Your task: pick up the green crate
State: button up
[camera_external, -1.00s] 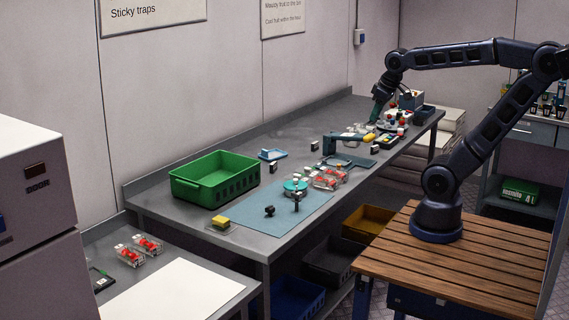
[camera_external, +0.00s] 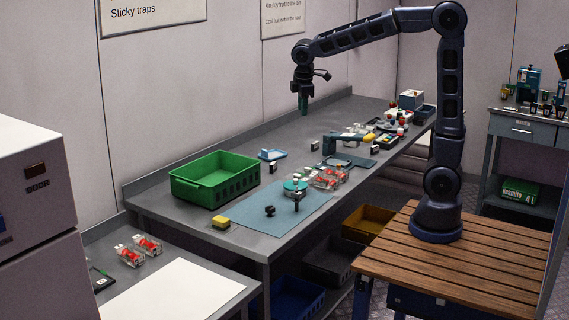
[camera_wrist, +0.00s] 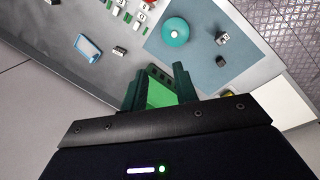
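The green crate (camera_external: 230,188) stands upright and empty on the grey bench, near its left end. In the wrist view, part of the crate (camera_wrist: 160,94) shows between my fingers, and the rest is hidden behind the gripper. My gripper (camera_external: 303,112) hangs pointing down above the bench, to the right of and higher than the crate in the external view. In the wrist view, my gripper's (camera_wrist: 156,80) two dark green fingers are spread apart with nothing held. The gripper is clear of the crate.
A yellow sponge-like block (camera_external: 220,221) sits in front.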

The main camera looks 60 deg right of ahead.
jog(key=w+a+f+n+h, duration=0.1)
jog(key=w+a+f+n, duration=0.1)
jog(key=w+a+f, duration=0.3)
jog(key=w+a+f+n+g, duration=0.1)
jog(key=w+a+f+n, duration=0.2)
jog(key=w+a+f, duration=0.3)
jog(key=w+a+f+n+h, duration=0.1)
jog(key=w+a+f+n, duration=0.2)
jog(key=w+a+f, duration=0.3)
jog(key=shift+w+a+f+h, duration=0.15)
jog(key=shift+w+f, duration=0.35)
jog(key=shift+w, duration=0.2)
jog(key=shift+w+a+f+h, duration=0.15)
jog(key=shift+w+f, duration=0.3)
jog(key=shift+w, duration=0.25)
jog(key=shift+s+x, duration=0.15)
jog(key=shift+x, duration=2.55)
jog(key=shift+s+x, duration=0.15)
jog(key=shift+x, duration=2.6)
grip_shut()
jog(key=shift+r, duration=0.1)
